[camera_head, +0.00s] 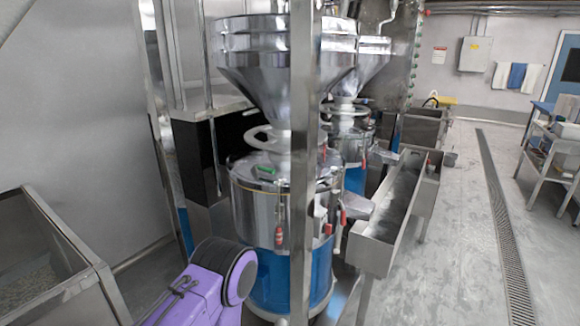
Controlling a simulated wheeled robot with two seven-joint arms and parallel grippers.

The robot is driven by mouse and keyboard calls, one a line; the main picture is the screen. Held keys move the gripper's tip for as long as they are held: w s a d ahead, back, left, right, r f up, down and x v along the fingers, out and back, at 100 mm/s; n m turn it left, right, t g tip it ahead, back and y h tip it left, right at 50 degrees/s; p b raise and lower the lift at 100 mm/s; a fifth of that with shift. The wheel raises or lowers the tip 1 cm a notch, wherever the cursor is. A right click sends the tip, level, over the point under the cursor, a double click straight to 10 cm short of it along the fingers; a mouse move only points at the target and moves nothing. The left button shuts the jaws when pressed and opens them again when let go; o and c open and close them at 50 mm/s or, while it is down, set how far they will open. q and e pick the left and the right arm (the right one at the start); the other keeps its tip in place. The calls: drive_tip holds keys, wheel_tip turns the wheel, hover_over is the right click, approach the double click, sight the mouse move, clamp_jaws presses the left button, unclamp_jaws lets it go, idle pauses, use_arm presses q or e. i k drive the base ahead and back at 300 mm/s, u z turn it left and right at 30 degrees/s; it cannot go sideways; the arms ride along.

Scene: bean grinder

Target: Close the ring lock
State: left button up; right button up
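The nearest bean grinder has a large steel hopper (262,62) above a round steel drum (258,205) with a blue lower body (270,282). A pale handwheel-like ring (258,135) circles the hopper's neck. A red-handled latch (279,237) hangs on the drum's front, and another red handle (328,229) is on its right side. Which part is the ring lock, and whether it is open, I cannot tell. A green-handled part (264,170) sits on the drum's lid. My purple left arm rises at the bottom, before the blue body. Neither gripper shows.
A steel post (303,150) stands in front of the grinder and hides part of it. A long steel trough (385,225) is at its right, and a steel bin (50,265) at the left. A second grinder (352,140) stands behind.

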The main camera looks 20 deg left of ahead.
sight(257, 168)
drive_tip(key=z, duration=0.1)
drive_tip(key=k, duration=0.5)
drive_tip(key=u, duration=0.7)
drive_tip(key=i, duration=1.25)
drive_tip(key=z, duration=0.7)
